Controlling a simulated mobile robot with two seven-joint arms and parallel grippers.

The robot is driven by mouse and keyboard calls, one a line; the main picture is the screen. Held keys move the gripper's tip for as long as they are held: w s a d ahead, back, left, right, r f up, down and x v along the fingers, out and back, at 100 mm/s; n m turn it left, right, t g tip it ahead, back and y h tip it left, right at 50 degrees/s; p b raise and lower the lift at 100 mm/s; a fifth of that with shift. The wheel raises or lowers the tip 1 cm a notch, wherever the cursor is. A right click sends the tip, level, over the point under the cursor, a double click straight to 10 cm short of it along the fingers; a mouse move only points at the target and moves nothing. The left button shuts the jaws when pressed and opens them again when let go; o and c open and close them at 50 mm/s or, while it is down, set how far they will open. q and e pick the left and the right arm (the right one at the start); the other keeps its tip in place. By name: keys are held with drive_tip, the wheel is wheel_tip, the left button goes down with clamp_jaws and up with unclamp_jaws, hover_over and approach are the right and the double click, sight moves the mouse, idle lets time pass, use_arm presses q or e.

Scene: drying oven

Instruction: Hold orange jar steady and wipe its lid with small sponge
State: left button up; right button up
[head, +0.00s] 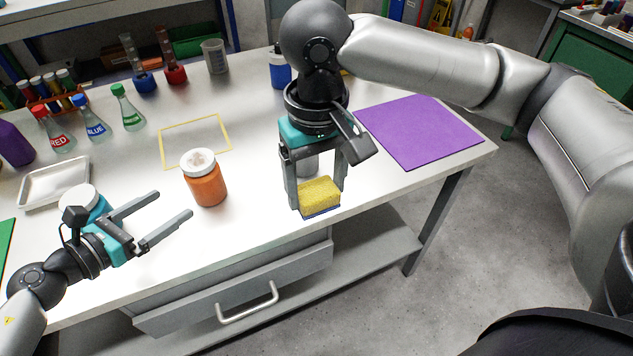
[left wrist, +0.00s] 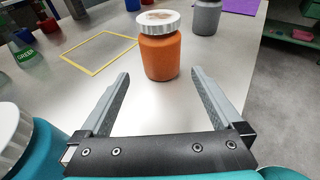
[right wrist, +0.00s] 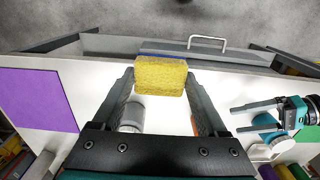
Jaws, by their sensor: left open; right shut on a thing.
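The orange jar (head: 207,188) stands upright on the white table, with a white ribbed lid (head: 197,160) that carries a brownish smudge. My left gripper (head: 174,205) is open and empty, to the left and near side of the jar. In the left wrist view the jar (left wrist: 160,55) stands beyond the open fingertips, untouched. My right gripper (head: 318,197) is shut on the small yellow sponge (head: 319,194), which has a blue underside, and holds it above the table's front edge, right of the jar. The right wrist view shows the sponge (right wrist: 161,76) between the fingertips.
A grey jar (head: 307,163) stands behind the right gripper, and a teal jar with white lid (head: 79,196) beside the left one. A yellow outlined rectangle (head: 163,146) lies behind the orange jar. Flasks, a metal tray (head: 52,185) and a purple mat (head: 420,132) lie around.

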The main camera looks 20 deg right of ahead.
sight(193, 193)
use_arm(q)
drive_tip(key=shift+w+d+f, duration=0.2)
drive_tip(key=shift+d+f, duration=0.1)
use_arm(e)
drive_tip(key=shift+d, duration=0.1)
use_arm(q)
drive_tip(key=b+x, duration=0.2)
drive_tip(key=x, duration=0.5)
drive_tip(key=shift+w+d+f, duration=0.15)
drive_tip(key=shift+d+f, duration=0.1)
use_arm(e)
wheel_tip(193, 193, down, 2)
drive_tip(key=shift+f, duration=0.25)
use_arm(q)
drive_tip(key=shift+w+d+f+b, duration=0.1)
drive_tip(key=shift+w+d+b, duration=0.35)
drive_tip(key=shift+d+b, duration=0.15)
use_arm(e)
drive_tip(key=shift+f, duration=0.3)
use_arm(q)
drive_tip(key=shift+c, duration=0.2)
drive_tip(key=c, duration=0.6)
drive_tip(key=shift+c, duration=0.3)
